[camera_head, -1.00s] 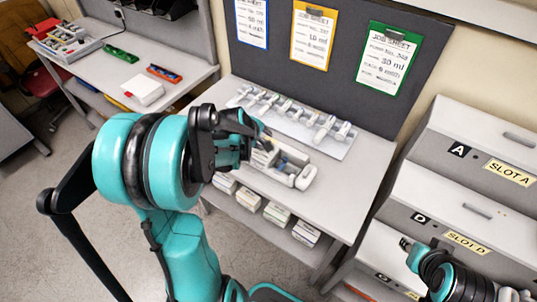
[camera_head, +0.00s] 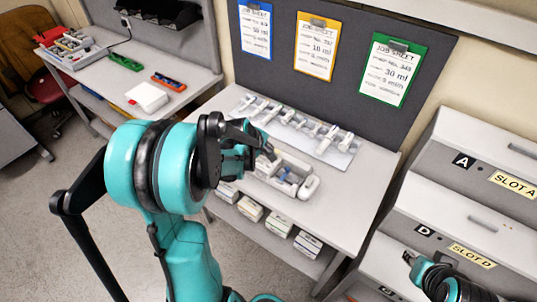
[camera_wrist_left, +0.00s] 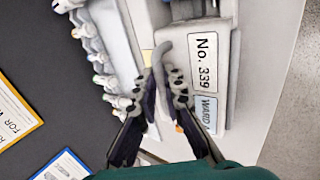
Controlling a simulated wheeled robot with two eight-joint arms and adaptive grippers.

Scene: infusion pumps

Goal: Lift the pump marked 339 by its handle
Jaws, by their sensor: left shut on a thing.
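The pump marked 339 (camera_wrist_left: 205,62) is a pale grey-white unit with a "No. 339" label, which reads clearly in the left wrist view. In the head view the pump (camera_head: 305,187) appears at the middle table, partly hidden by my left gripper (camera_head: 268,153). In the wrist view both dark fingers of my left gripper (camera_wrist_left: 167,88) are closed on its grey handle (camera_wrist_left: 162,54). Whether the pump touches the table is unclear. My right gripper (camera_head: 409,258) is at the lower right, away from the pump; its jaws are too small to read.
A tray of several syringes (camera_head: 345,158) lies behind the pump. Boxes (camera_head: 279,223) stand on the shelf below. Job sheets (camera_head: 391,70) hang on the dark back panel. Slotted grey cabinets (camera_head: 440,195) stand at right. A side table (camera_head: 190,88) with trays stands at left.

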